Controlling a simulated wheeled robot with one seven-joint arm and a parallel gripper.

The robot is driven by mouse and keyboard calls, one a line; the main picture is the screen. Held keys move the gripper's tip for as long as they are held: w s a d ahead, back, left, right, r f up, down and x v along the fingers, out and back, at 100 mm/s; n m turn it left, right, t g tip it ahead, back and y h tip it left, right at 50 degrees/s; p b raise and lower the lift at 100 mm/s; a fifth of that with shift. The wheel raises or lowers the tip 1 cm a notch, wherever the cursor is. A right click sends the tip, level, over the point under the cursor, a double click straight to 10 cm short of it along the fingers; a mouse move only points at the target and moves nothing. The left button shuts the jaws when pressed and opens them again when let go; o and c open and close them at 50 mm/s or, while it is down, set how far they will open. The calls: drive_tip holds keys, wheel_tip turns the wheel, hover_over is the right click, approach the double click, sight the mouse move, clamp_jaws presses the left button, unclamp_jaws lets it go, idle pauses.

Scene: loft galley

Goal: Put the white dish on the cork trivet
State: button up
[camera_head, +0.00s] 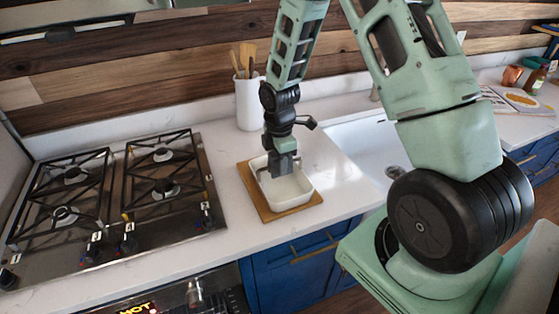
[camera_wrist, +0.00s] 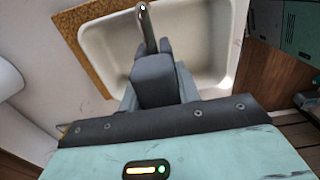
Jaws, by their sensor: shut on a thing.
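The white dish (camera_head: 289,190) is a rectangular, open, empty dish. It lies over the cork trivet (camera_head: 263,208), whose brown border shows along its left and front sides. The dish looks level, and I cannot tell for sure whether its base touches the trivet. The fingers hide part of the dish's wall.
A gas hob (camera_head: 118,200) is to the left. A white crock (camera_head: 249,103) with wooden utensils stands behind the dish. A white sink (camera_head: 365,150) is to the right. The pale counter (camera_head: 225,232) is clear in front, above blue cabinets (camera_head: 290,262).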

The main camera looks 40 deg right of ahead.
drive_tip(key=o, duration=1)
drive_tip(key=shift+c, duration=0.2)
wheel_tip(320, 180, up, 11)
drive_tip(key=b, duration=0.2)
drive_tip(key=shift+b, duration=0.4)
drive_tip(key=shift+r, duration=0.6)
drive_tip(key=s+a+r+m, duration=0.2)
drive_tip(key=s+a, duration=0.2)
drive_tip(key=a, duration=0.6)
drive_tip(key=s+a+m, duration=0.2)
drive_tip(key=s+a, duration=0.5)
drive_tip(key=s, duration=0.3)
drive_tip(key=s+a+r+m, duration=0.1)
drive_tip(key=s+a+m, duration=0.2)
drive_tip(key=s+a, duration=0.4)
drive_tip(key=s, duration=0.3)
drive_tip(key=shift+r+y, duration=0.25)
drive_tip(key=shift+y, duration=0.05)
